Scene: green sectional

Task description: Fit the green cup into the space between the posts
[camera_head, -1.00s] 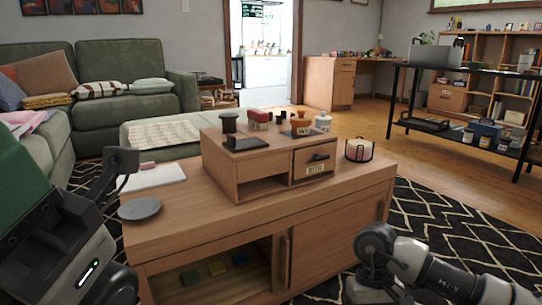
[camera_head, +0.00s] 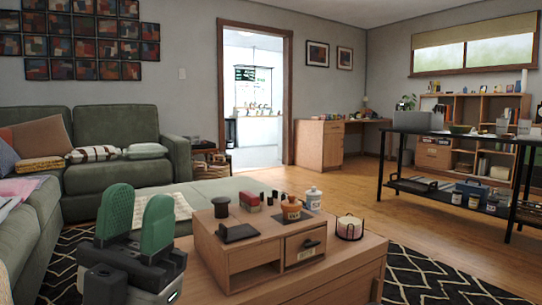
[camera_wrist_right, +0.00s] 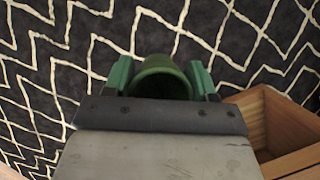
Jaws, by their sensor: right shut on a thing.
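The green cup (camera_wrist_right: 162,83) is between the green fingers of my right gripper (camera_wrist_right: 162,72) in the right wrist view. The gripper is shut on it, above the black-and-white rug; its mouth shows as a dark opening. The cup and right gripper are outside the head view. My left gripper (camera_head: 138,215), with two green fingers pointing up, is open and empty at the lower left. A black wire holder (camera_head: 349,228) with upright sides stands right of the wooden box and holds a pale, pinkish object. I cannot tell whether its uprights are the posts.
A wooden drawer box (camera_head: 236,258) stands on the low cabinet (camera_head: 345,270), with a black spool, an orange pot and a white jar on top. A green sofa (camera_head: 115,165) is at left. A black shelf table (camera_head: 450,190) stands at right. Open floor lies behind.

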